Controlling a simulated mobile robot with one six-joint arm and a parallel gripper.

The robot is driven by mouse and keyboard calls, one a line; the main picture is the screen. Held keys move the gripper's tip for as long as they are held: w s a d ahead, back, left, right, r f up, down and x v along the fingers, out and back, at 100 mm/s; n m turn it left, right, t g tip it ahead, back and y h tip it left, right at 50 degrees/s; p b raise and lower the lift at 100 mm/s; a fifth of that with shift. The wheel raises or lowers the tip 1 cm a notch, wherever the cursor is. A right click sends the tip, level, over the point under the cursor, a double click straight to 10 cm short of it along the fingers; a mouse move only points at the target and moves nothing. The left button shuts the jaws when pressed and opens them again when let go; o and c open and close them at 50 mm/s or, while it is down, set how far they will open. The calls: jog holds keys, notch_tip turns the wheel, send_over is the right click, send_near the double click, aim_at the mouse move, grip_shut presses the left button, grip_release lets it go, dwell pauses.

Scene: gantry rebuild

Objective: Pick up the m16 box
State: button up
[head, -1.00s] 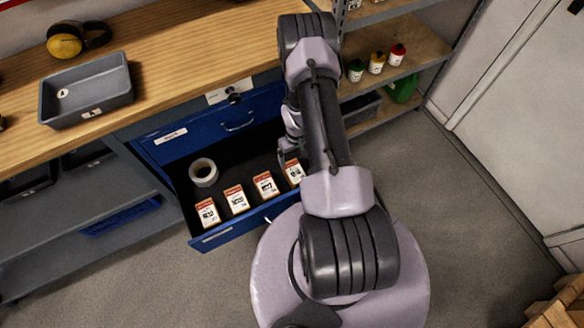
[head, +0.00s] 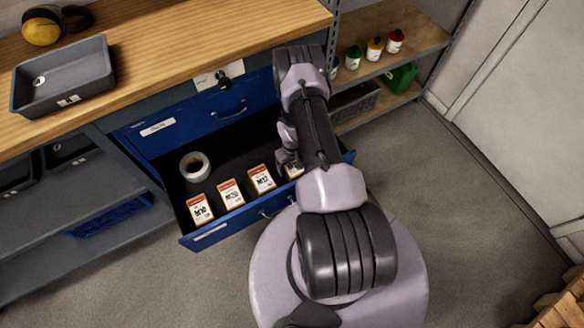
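Several small white boxes with orange tops stand in a row in the open blue drawer (head: 213,238). From left to right they are a first box (head: 200,210), a second box (head: 231,195), a third box (head: 261,179) that seems to read M12, and a rightmost box (head: 294,171). The rightmost box is mostly hidden by my arm and its label is not readable. I cannot tell for sure which one is the M16 box. My gripper (head: 289,167) points down into the drawer at the rightmost box. Its fingers are too small and covered to show their opening or any contact.
A tape roll (head: 195,167) lies in the drawer behind the boxes. A closed blue drawer (head: 185,125) sits above, under the wooden bench top (head: 190,50). A grey bin (head: 64,80) stands on the bench. A shelf (head: 400,50) with small bottles stands at right.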

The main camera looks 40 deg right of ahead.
jog(key=shift+r, duration=0.1)
grip_shut()
